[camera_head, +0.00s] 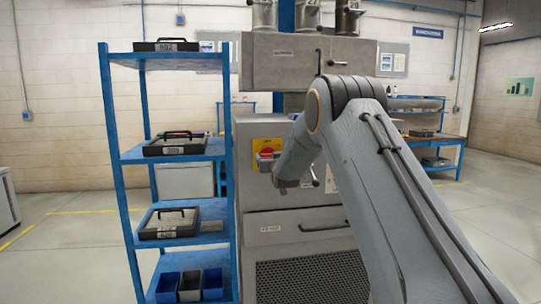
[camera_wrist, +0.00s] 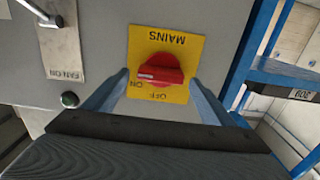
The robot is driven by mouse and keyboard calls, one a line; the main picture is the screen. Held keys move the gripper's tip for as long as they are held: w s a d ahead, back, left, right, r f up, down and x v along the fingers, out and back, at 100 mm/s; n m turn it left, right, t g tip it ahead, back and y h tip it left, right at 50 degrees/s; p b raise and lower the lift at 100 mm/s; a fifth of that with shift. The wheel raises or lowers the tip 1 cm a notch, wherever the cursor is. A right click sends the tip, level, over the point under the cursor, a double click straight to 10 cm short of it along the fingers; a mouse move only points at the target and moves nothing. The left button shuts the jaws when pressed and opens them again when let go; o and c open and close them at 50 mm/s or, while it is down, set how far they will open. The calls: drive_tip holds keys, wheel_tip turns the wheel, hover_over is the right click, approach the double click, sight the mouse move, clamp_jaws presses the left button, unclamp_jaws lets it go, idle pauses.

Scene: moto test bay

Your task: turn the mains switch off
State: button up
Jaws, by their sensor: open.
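The mains switch is a red rotary knob (camera_wrist: 160,70) on a yellow plate (camera_wrist: 182,38) on the grey cabinet front. The wrist view shows it upside down, with the printed words MAINS, ON and OFF. The white mark on the knob points left, towards ON. My gripper (camera_wrist: 161,80) is open, with one finger on each side of the knob; whether either finger touches it I cannot tell. In the head view the yellow plate (camera_head: 268,145) shows above my gripper (camera_head: 265,160), which partly hides the knob.
A FAN ON toggle (camera_wrist: 55,20) and a green button (camera_wrist: 69,99) sit on the same panel. A blue shelf rack (camera_head: 112,165) with cases and bins stands close on the left in the head view. A drawer handle (camera_head: 322,228) is below.

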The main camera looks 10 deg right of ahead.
drive_tip(key=shift+w, duration=0.75)
drive_tip(key=c, duration=1.1)
drive_tip(key=shift+o, duration=0.2)
